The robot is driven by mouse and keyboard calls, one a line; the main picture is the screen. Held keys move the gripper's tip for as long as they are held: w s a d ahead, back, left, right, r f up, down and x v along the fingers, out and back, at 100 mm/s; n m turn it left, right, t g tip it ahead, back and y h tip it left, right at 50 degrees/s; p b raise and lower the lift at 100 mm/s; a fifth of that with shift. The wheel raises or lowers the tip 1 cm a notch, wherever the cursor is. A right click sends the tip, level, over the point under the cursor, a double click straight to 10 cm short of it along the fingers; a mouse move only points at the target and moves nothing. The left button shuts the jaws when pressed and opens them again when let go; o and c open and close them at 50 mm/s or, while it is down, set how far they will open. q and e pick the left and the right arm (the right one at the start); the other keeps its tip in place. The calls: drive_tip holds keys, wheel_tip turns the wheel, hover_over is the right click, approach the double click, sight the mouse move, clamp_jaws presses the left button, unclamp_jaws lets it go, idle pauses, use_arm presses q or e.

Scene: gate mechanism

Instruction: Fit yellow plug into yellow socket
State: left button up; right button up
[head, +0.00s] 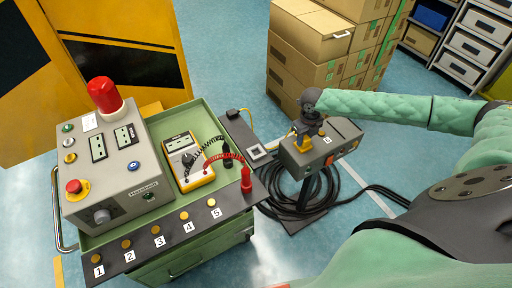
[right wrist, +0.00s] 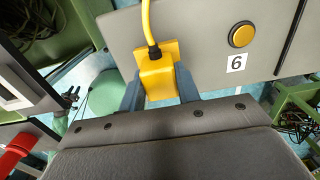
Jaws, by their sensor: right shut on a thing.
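The yellow plug (right wrist: 157,78) with its yellow cord sits between the two fingers of my right gripper (right wrist: 160,92) in the right wrist view. The fingers are shut on the plug's sides. In the head view my right gripper (head: 306,126) is above the grey box (head: 311,150) on a stand. The plug is at the edge of the grey panel (right wrist: 200,30) in the wrist view; I cannot tell whether it touches it. My left gripper is not in view.
A yellow button (right wrist: 242,34) with label 6 is on the panel. A green cart (head: 205,110) on the left carries a control box (head: 125,165), a yellow multimeter (head: 188,160) and numbered buttons. Black cables (head: 350,185) lie on the floor. Cardboard boxes (head: 305,70) stand behind.

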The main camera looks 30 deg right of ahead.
sight(305, 137)
drive_tip(key=shift+f, duration=0.1)
drive_tip(key=o, duration=1.1)
wheel_tip(305, 137, up, 7)
drive_tip(key=shift+b, duration=1.05)
drive_tip(key=shift+r, duration=0.4)
